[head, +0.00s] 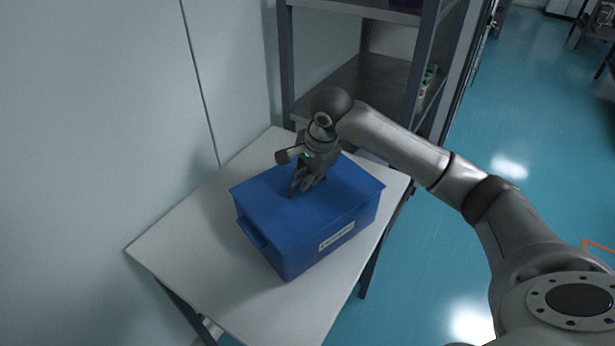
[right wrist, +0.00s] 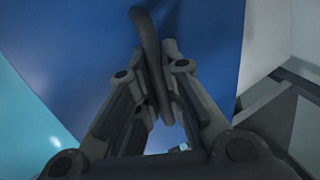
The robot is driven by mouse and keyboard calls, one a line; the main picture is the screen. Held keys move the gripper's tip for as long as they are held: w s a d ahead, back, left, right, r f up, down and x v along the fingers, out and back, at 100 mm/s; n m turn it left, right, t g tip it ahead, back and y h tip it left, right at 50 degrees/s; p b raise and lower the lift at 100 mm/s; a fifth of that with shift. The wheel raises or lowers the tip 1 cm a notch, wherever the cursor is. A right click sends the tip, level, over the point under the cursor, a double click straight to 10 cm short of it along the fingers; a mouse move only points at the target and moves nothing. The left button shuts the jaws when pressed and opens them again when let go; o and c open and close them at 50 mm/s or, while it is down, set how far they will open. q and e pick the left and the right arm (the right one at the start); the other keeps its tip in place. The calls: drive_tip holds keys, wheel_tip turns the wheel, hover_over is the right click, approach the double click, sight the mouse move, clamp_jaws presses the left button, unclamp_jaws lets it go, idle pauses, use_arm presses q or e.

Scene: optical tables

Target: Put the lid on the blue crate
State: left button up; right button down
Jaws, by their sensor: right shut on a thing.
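The blue crate (head: 300,250) stands on a white table, with a label on its front side and a handle on its left side. A blue lid (head: 330,205) covers its top; from this view the lid looks level with the rim, and I cannot tell whether it is fully seated. My right gripper (head: 297,191) is over the lid, shut on the lid's dark handle (right wrist: 150,50), which shows between the fingers in the right wrist view. The gripper hides most of the handle in the head view. My left gripper is not in view.
The white table (head: 185,255) has bare room left of and in front of the crate. A wall (head: 100,120) runs along the left. A metal shelf rack (head: 370,85) stands behind the table. Blue floor lies to the right.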

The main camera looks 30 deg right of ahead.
drive_tip(key=c, duration=1.5)
unclamp_jaws()
drive_tip(key=shift+r, duration=0.1)
drive_tip(key=v, duration=1.2)
